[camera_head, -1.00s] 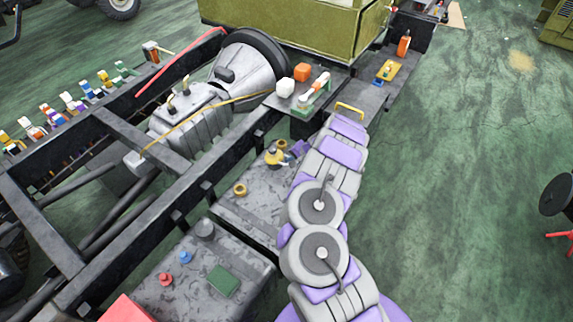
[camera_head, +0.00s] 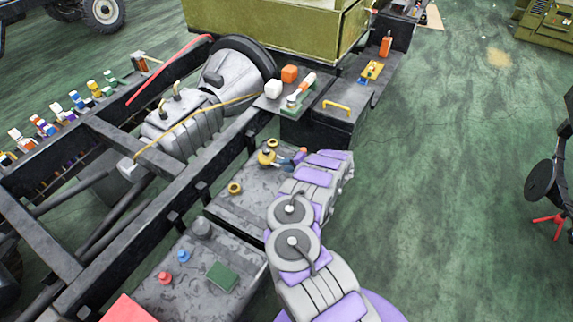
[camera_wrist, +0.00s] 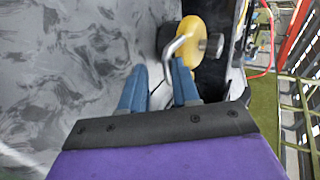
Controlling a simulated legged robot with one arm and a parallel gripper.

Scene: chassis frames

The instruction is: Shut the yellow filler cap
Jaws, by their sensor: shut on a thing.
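The yellow filler cap (camera_head: 267,158) is a yellow disc with a grey fitting, on the grey tank (camera_head: 225,212) beside the chassis rail. In the wrist view the yellow cap (camera_wrist: 193,38) is just beyond my fingers, with a bent silver lever (camera_wrist: 176,46) in front of it. My gripper (camera_wrist: 160,85) has two blue fingers, shut on the lever, whose lower end runs between them. In the head view my gripper (camera_head: 295,157) is immediately right of the cap. How far the cap is open I cannot tell.
A yellow ring (camera_head: 234,188) sits on the same tank. A nearer tank holds a blue cap (camera_head: 183,256), a red cap (camera_head: 165,277) and a green plate (camera_head: 222,276). A yellow handle (camera_head: 337,106) is on a dark box behind my arm. Green floor is open to the right.

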